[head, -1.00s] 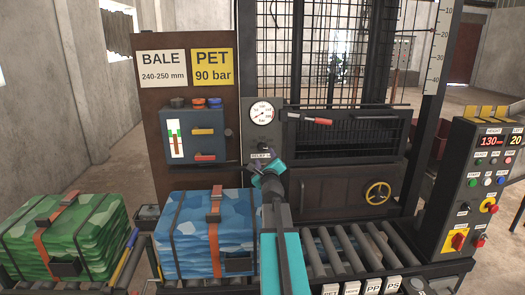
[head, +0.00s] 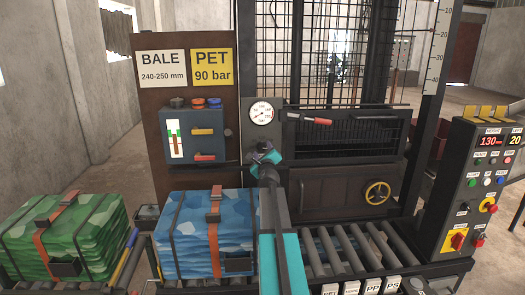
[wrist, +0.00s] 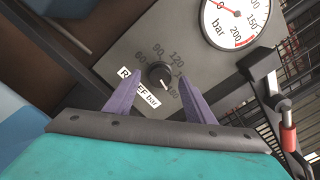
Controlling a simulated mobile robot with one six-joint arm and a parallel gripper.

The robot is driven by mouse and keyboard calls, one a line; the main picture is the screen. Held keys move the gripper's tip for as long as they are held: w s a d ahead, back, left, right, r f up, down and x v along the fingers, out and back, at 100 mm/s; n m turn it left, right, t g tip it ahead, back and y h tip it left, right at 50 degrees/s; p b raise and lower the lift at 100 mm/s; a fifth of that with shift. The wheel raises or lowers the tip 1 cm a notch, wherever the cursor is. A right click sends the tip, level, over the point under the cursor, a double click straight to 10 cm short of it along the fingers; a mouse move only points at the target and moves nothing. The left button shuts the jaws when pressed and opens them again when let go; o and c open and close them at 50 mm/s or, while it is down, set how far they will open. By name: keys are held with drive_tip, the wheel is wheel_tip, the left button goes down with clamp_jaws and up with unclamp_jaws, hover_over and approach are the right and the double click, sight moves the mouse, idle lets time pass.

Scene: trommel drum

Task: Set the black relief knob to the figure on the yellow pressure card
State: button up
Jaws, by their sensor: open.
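The yellow pressure card (head: 212,67) reads PET 90 bar. In the wrist view, the black relief knob (wrist: 158,75) sits on a grey plate with figures around it; 60, 90 and 120 are readable. Its white mark points to the lower right, toward the end of the scale beside the right finger, not at 90. My gripper (wrist: 160,78) is open, its two purple fingers on either side of the knob; I cannot tell whether they touch it. In the head view my gripper (head: 263,156) covers the knob and most of its label.
A round pressure gauge (head: 262,113) is mounted just above the knob. A red-handled lever (head: 310,119) is to its right. A white BALE card (head: 163,68) hangs beside the yellow one. A blue bale (head: 190,235) lies below left on the rollers.

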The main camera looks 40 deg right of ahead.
drive_tip(key=shift+x, duration=0.9)
drive_tip(key=c, duration=1.1)
